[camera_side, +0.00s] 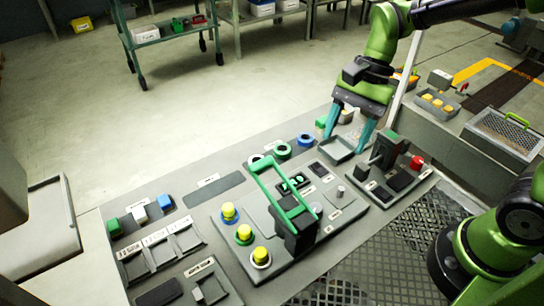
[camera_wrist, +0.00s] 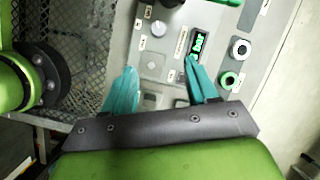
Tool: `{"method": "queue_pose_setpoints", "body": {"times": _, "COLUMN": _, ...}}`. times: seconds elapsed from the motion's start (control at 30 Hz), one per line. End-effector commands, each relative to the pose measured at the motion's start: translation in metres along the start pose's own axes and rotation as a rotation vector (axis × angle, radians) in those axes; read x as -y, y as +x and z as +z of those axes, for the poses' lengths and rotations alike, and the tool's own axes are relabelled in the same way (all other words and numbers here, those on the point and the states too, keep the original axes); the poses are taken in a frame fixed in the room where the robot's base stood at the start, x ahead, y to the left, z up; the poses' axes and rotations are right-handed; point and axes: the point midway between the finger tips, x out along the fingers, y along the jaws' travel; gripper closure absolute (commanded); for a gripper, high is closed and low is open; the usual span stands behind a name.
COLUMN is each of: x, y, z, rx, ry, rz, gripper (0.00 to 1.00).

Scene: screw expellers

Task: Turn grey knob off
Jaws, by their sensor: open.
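A small grey knob (camera_side: 340,191) stands upright on the right part of the central panel in the side view. In the wrist view, a pale grey knob (camera_wrist: 152,71) on a light square plate lies between the fingertips in the picture. A second whitish round knob (camera_side: 316,208) is beside it, nearer the green-handled lever; it also shows in the wrist view (camera_wrist: 158,28). My gripper (camera_side: 346,143) has two teal fingers spread apart and empty. It hangs above the back right of the console, apart from the knobs; its fingers show in the wrist view (camera_wrist: 160,68).
A black lever box with a green handle (camera_side: 283,195) rises left of the knobs. A dark grey lever unit (camera_side: 385,150) with a red button (camera_side: 416,162) stands to the right. Yellow buttons (camera_side: 244,233) line the panel's left.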

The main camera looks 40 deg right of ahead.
Motion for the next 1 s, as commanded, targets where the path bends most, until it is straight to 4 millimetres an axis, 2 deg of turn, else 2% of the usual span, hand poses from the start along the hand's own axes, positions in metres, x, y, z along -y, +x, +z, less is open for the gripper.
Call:
{"method": "queue_pose_setpoints", "body": {"times": 0.1, "x": 0.000, "y": -0.004, "z": 0.006, "rx": 0.021, "ry": 0.093, "rz": 0.005, "gripper": 0.42}}
{"method": "queue_pose_setpoints", "body": {"times": 0.27, "x": -0.001, "y": 0.008, "z": 0.006, "rx": 0.024, "ry": 0.117, "rz": 0.011, "gripper": 0.42}}
{"method": "queue_pose_setpoints", "body": {"times": 0.37, "x": -0.002, "y": 0.024, "z": 0.007, "rx": 0.024, "ry": 0.116, "rz": 0.013, "gripper": 0.42}}
{"method": "queue_pose_setpoints", "body": {"times": 0.8, "x": -0.003, "y": 0.120, "z": 0.008, "rx": 0.023, "ry": 0.114, "rz": 0.013, "gripper": 0.42}}
{"method": "queue_pose_setpoints", "body": {"times": 1.0, "x": -0.003, "y": 0.151, "z": 0.009, "rx": 0.022, "ry": 0.113, "rz": 0.010, "gripper": 0.42}}
